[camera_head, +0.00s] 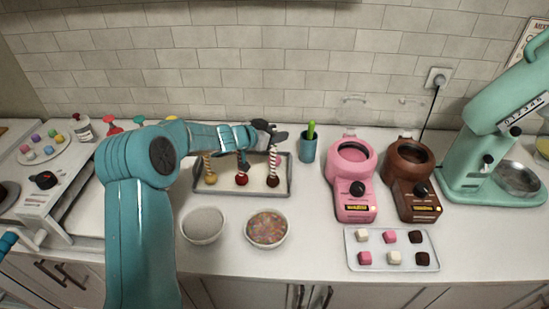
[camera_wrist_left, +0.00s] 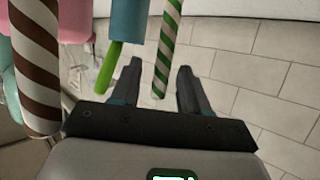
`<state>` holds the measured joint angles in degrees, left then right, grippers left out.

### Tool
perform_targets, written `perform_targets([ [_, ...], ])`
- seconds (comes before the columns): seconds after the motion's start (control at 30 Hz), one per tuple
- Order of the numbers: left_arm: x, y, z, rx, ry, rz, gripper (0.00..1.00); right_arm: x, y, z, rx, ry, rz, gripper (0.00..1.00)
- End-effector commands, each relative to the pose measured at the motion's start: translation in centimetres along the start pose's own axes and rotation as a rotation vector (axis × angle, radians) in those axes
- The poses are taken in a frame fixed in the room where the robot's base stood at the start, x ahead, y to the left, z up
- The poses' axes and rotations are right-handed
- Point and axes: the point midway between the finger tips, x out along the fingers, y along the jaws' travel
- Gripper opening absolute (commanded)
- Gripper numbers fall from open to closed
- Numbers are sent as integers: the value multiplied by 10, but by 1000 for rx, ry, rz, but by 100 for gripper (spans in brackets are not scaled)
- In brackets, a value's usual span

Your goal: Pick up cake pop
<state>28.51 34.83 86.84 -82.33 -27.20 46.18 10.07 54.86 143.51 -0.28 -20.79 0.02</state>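My left gripper (camera_head: 280,135) is above the tray, near the stick tops. In the left wrist view its fingers (camera_wrist_left: 159,82) are apart. A green-and-white striped stick (camera_wrist_left: 168,40) shows between them, with a gap on both sides. A brown-and-white striped stick (camera_wrist_left: 36,70) is left of the fingers. My right gripper is not in view.
A blue cup (camera_head: 308,148) with a green-handled tool stands right of the tray. Bowls of white (camera_head: 203,225) and coloured sprinkles (camera_head: 266,229) are in front. Pink (camera_head: 353,180) and brown (camera_head: 412,185) melting pots and a mint mixer (camera_head: 500,130) stand farther right.

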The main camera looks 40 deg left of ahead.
Motion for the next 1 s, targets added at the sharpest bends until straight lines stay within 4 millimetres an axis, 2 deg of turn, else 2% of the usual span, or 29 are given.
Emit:
perform_targets([
  [0.03,0,0,0,0,0,0,32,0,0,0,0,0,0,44],
  [0.13,0,0,0,0,0,0,0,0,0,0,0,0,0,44],
  [0.47,-1,0,-1,0,0,0,0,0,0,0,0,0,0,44],
  [0.63,-6,0,-14,1,2,0,0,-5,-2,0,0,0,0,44],
  [0.77,-15,0,-35,2,2,-2,0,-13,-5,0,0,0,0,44],
  [1.0,-39,0,-94,3,4,-1,0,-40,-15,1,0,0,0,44],
])
